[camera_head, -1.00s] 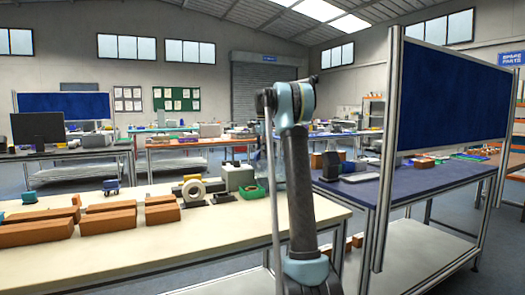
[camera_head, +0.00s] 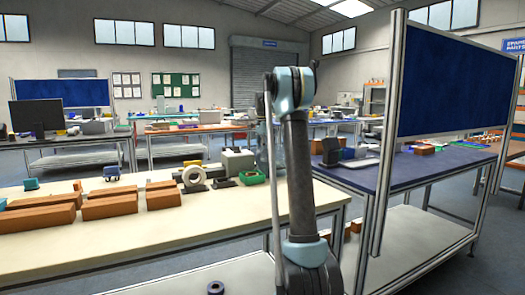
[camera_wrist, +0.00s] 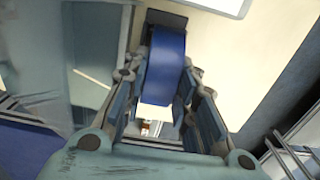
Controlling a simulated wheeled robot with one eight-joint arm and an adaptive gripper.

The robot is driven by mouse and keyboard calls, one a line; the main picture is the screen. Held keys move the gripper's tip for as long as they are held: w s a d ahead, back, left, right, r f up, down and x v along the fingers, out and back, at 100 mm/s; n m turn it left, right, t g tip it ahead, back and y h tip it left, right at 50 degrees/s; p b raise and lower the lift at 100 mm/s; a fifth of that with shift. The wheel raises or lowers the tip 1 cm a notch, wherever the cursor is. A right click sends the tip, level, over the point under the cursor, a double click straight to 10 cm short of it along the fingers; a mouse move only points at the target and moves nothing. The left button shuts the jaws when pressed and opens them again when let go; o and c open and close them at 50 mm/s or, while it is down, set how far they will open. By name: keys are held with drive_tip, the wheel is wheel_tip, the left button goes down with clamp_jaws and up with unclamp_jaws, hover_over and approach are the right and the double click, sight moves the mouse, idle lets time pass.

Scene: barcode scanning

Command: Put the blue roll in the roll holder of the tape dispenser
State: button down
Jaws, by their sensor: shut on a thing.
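In the wrist view, my gripper (camera_wrist: 155,110) is shut on the blue roll (camera_wrist: 166,65), seen edge-on as a wide blue band between the fingers. A dark piece (camera_wrist: 165,18) shows at its far end; I cannot tell whether it belongs to the roll. The cream table top lies beyond it. In the head view, my gripper and the held roll are not visible. A dark grey device (camera_head: 222,183) on the cream table may be the tape dispenser, but it is too small to tell. A pale ring-shaped roll (camera_head: 186,176) stands beside it.
Brown boxes (camera_head: 110,207) cover the left of the cream table (camera_head: 180,232). A green bin (camera_head: 252,178) and a grey box (camera_head: 236,162) stand at its back right. A dark ring (camera_head: 215,288) shows low down. The table's front strip is clear.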

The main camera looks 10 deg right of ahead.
drive_tip(key=shift+f, duration=0.25)
drive_tip(key=c, duration=1.2)
unclamp_jaws()
wheel_tip(320, 180, up, 12)
